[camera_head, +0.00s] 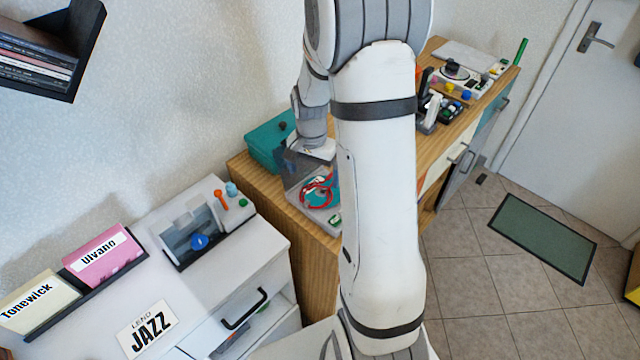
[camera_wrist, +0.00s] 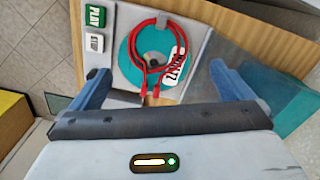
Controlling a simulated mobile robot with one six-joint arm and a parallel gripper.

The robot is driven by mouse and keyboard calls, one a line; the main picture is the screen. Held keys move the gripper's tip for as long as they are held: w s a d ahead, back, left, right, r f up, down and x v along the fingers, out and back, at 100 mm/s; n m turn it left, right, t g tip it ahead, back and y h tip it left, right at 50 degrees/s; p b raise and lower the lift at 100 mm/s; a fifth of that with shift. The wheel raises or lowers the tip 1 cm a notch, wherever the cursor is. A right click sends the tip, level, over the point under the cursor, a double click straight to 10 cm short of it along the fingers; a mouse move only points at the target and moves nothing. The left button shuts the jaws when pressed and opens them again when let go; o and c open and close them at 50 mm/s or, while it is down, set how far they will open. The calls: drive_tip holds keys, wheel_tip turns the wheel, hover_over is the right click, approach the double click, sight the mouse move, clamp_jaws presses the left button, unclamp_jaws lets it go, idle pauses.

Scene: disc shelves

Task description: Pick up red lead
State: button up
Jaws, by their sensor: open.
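The red lead (camera_wrist: 134,48) is a coiled red cable with two plug ends, lying over a teal disc (camera_wrist: 128,70) on a grey player (camera_wrist: 192,82). It also shows in the head view (camera_head: 305,190), partly hidden by my arm. My gripper (camera_wrist: 162,76) is open and empty, with its two blue fingers spread to the left and right of the lead's near end. The lead's plug ends point toward the gripper. I cannot tell the exact height of the fingers above the lead.
A teal box (camera_head: 262,150) stands beside the player, near the wall. The player has PLAY and STOP buttons (camera_wrist: 95,17). A white cabinet (camera_head: 270,262) with a disc device and name cards stands front left. More devices (camera_head: 460,85) sit farther along the wooden counter.

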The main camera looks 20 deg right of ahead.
sight(316, 193)
drive_tip(key=shift+s+d+f+p, duration=0.1)
drive_tip(key=shift+f+p, duration=0.4)
drive_tip(key=shift+f, duration=1.2)
drive_tip(key=shift+s+d+f+p, duration=0.1)
drive_tip(key=shift+f+p, duration=0.35)
drive_tip(key=shift+f, duration=1.2)
drive_tip(key=c, duration=1)
drive_tip(key=shift+w+r, duration=0.1)
drive_tip(key=shift+r, duration=0.05)
